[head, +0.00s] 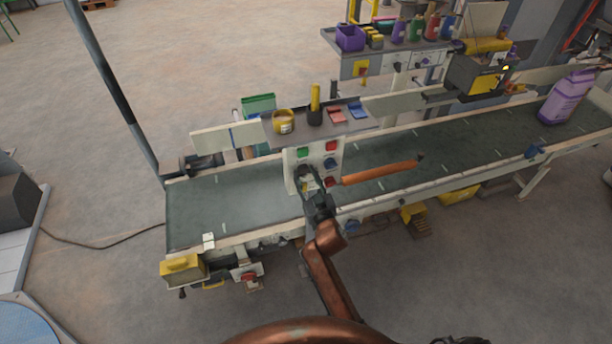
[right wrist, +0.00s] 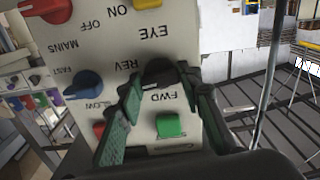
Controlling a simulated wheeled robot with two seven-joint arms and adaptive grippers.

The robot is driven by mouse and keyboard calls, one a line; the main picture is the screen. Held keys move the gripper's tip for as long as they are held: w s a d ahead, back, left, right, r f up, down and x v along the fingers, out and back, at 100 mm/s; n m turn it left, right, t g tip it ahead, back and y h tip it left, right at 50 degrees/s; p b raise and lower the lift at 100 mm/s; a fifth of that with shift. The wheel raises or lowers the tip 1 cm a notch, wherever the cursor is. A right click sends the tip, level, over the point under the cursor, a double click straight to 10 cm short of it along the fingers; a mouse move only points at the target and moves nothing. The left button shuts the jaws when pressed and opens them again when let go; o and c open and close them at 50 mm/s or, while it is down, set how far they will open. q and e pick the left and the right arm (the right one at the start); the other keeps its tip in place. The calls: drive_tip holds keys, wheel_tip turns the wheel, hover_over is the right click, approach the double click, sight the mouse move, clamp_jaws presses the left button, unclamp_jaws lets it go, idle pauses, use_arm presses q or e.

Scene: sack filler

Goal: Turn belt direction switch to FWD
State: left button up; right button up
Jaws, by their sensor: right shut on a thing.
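In the right wrist view the panel (right wrist: 110,62) appears upside down. The belt direction switch (right wrist: 160,72) is a black knob between the labels REV and FWD. My right gripper (right wrist: 150,95) is shut on this knob, with one green-padded finger on each side. A small pale mark shows on the knob's lower edge, but its exact pointing is partly hidden by the fingers. In the head view my right gripper (head: 308,182) covers the switch. My left gripper is not in view.
A green button (right wrist: 170,125), a blue speed knob (right wrist: 82,86) and a red mains knob (right wrist: 45,10) sit near the switch. An orange rod (head: 380,173) lies right of the panel. A shelf (head: 350,126) with a cup and small items is above it.

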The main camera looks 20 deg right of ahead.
drive_tip(key=n, duration=0.4)
drive_tip(key=shift+p, duration=0.4)
drive_tip(key=n, duration=1.2)
drive_tip(key=shift+n+p, duration=0.3)
drive_tip(key=o, duration=1.2)
drive_tip(key=shift+c, duration=0.2)
